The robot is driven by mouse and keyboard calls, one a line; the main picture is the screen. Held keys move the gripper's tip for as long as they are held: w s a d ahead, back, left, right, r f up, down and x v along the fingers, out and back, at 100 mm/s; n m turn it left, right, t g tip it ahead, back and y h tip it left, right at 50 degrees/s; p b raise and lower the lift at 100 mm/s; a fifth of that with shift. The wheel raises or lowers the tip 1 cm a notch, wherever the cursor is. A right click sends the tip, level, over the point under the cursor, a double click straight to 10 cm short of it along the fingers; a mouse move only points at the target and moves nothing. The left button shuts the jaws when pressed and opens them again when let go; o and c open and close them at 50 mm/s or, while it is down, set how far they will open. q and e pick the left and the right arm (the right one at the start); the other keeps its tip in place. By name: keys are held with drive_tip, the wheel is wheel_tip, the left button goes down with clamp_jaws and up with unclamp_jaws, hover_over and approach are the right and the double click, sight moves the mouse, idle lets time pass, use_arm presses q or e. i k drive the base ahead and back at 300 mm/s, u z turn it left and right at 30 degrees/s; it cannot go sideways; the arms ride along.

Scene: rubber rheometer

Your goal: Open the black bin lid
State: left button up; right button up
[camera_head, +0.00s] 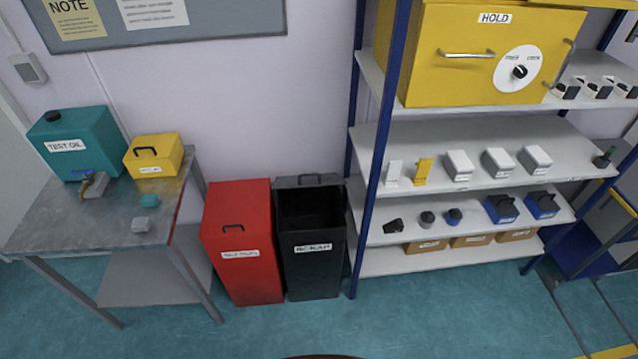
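The black bin (314,272) stands on the floor in the middle of the view, with a white label on its front that seems to read SCRAP. Its top is open and I see into its dark interior. The black lid (309,180) stands raised at the back rim, against the wall, with a handle on it. Neither of my grippers shows in the head view.
A red bin (242,262) with a shut lid and handle stands close at the left of the black bin. A blue-posted shelf rack (470,190) stands close at its right. A grey table (95,225) is at the left. The floor in front is clear.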

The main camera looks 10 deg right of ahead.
sight(316, 179)
drive_tip(key=u, duration=1.1)
drive_tip(key=i, duration=0.7)
drive_tip(key=z, duration=0.1)
